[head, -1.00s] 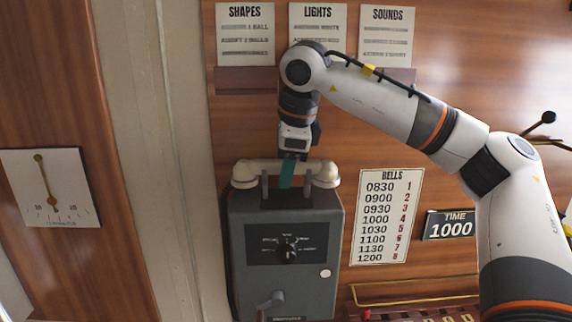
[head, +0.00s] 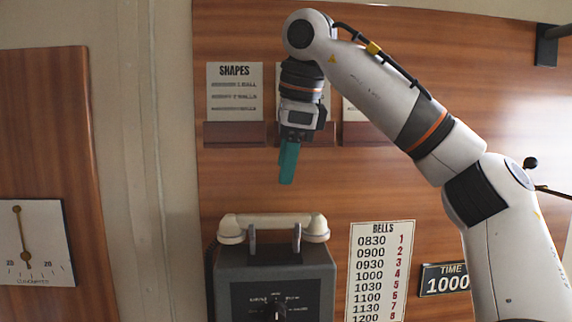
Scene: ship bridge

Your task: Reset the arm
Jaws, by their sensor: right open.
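My right arm comes in from the right side of the head view. Its gripper (head: 289,163) hangs pointing down, with teal fingers, in the air above the telephone. The fingers are seen nearly edge-on and overlap, and nothing shows between or below them. A cream handset (head: 272,224) lies across the cradle on top of the grey telephone box (head: 238,270). The gripper is clear of the handset, with a gap between them. My left gripper is not in view.
The wooden wall panel carries a SHAPES card (head: 234,92), a BELLS card (head: 381,270) and a TIME sign (head: 446,279). Small wooden ledges (head: 238,134) stick out below the upper cards. A clinometer (head: 33,240) hangs at left. The wall between gripper and telephone is free.

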